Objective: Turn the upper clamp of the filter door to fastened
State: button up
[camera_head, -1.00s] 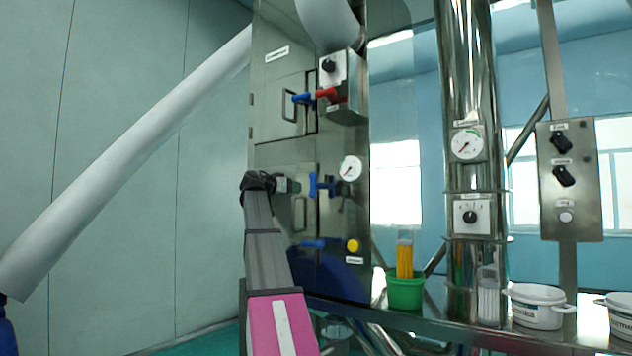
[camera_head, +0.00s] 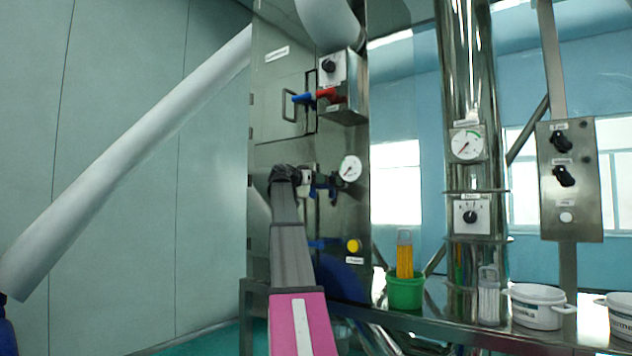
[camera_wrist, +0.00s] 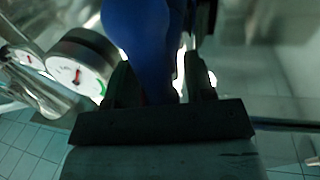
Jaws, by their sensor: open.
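The lower door on the steel cabinet has a blue upper clamp (camera_head: 320,190), now partly hidden behind my gripper (camera_head: 309,181). In the wrist view the blue clamp handle (camera_wrist: 145,45) stands large between the two dark fingers of my gripper (camera_wrist: 163,85). The fingers are apart on either side of it; I cannot tell whether they touch it. The lower door's face is mostly hidden by my arm.
A round gauge (camera_head: 349,169) sits just right of the upper clamp and is close in the wrist view (camera_wrist: 80,68). A yellow button (camera_head: 353,246) is below. A control box (camera_head: 343,88) juts out above, beside another blue handle (camera_head: 302,98). A green cup (camera_head: 405,291) stands right.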

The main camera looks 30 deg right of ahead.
jog(key=shift+d, duration=0.25)
jog(key=c, duration=0.8)
jog(key=shift+n, duration=0.3)
jog(key=w+n+t, duration=0.1)
jog(key=n, duration=0.5)
jog(key=f+n+t, duration=0.1)
jog(key=n, duration=0.6)
jog(key=w+a+f+n+t+h, duration=0.1)
jog(key=n+t, duration=0.1)
jog(key=n, duration=0.4)
jog(key=shift+w+n, duration=0.3)
jog(key=shift+w+t, duration=0.1)
jog(key=shift+t, duration=0.2)
